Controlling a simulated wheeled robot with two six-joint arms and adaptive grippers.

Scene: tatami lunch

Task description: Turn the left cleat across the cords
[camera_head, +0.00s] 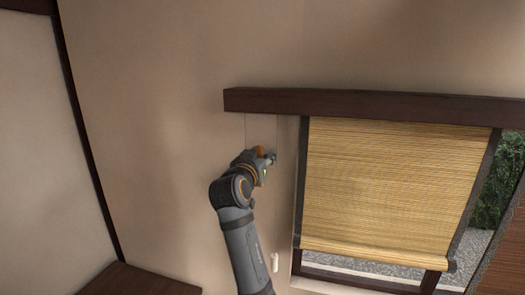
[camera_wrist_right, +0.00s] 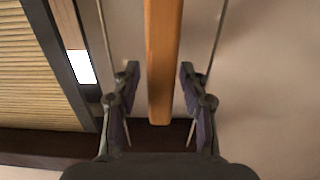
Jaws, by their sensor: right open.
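A long orange-brown wooden bar, apparently the left cleat (camera_wrist_right: 162,60), shows in the right wrist view between the open fingers of my right gripper (camera_wrist_right: 158,95). It runs lengthwise, roughly parallel to the two thin cords (camera_wrist_right: 218,35), one on each side of it. I see a gap between the bar and both fingers. In the head view my right gripper (camera_head: 268,158) is at the wall under the dark header, close to the cords (camera_head: 277,132); it hides the cleat there. My left gripper is not in view.
A bamboo blind (camera_head: 390,185) hangs in the window right of the gripper, below a dark wooden header (camera_head: 370,104). A white pull (camera_head: 275,262) hangs low beside my right arm. A brown wooden surface (camera_head: 140,283) is at lower left. The wall left of the arm is clear.

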